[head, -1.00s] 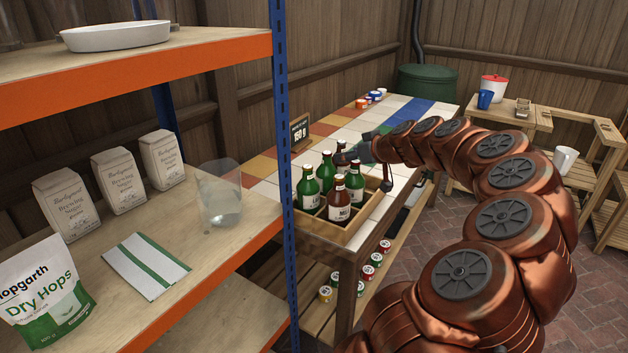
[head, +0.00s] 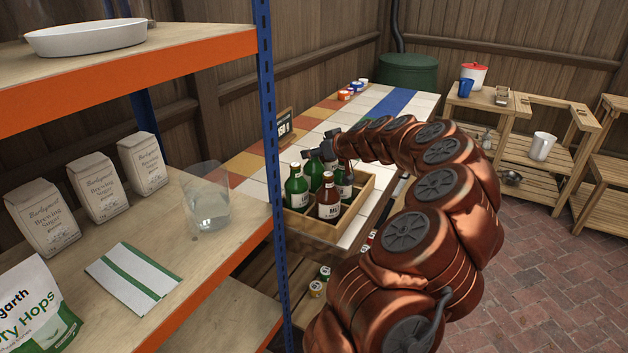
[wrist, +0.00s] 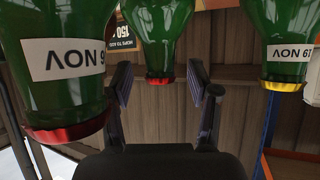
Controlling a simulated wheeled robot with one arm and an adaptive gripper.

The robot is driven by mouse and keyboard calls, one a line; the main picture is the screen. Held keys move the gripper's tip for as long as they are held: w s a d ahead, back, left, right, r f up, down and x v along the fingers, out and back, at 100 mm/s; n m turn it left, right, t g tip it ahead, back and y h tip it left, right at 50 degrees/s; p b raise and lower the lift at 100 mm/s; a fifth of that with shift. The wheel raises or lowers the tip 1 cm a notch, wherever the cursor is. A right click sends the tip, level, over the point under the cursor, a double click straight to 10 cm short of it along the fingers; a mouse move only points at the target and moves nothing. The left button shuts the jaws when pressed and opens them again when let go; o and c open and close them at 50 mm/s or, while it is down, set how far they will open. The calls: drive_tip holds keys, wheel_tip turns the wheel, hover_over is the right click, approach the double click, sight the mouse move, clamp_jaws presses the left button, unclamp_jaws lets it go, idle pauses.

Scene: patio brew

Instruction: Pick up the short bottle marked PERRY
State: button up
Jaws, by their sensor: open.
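Several bottles stand upright in a wooden crate (head: 305,223) on the tiled table: a green one at the left (head: 297,187), a brown one at the front (head: 329,200), and others behind. No label reading PERRY is legible, so I cannot tell which is the short bottle. My gripper (head: 320,155) is at the bottles' tops and partly hides them. In the wrist view, which shows things upside down, my gripper (wrist: 160,84) is open and empty. A red-capped green bottle (wrist: 158,35) is just beyond the fingers. Green bottles at left (wrist: 62,60) and right (wrist: 286,40) carry upside-down dates.
A shelf unit with a blue post (head: 268,150) stands close at left, holding a clear glass jar (head: 208,205), paper bags (head: 98,187) and a cloth (head: 133,277). A small sign (head: 284,127) stands behind the crate. Brick floor (head: 540,270) is open at right.

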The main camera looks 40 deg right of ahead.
drive_tip(key=shift+w+d+f, duration=0.1)
drive_tip(key=shift+w+f, duration=0.15)
drive_tip(key=shift+w, duration=0.3)
clamp_jaws()
idle(0.4)
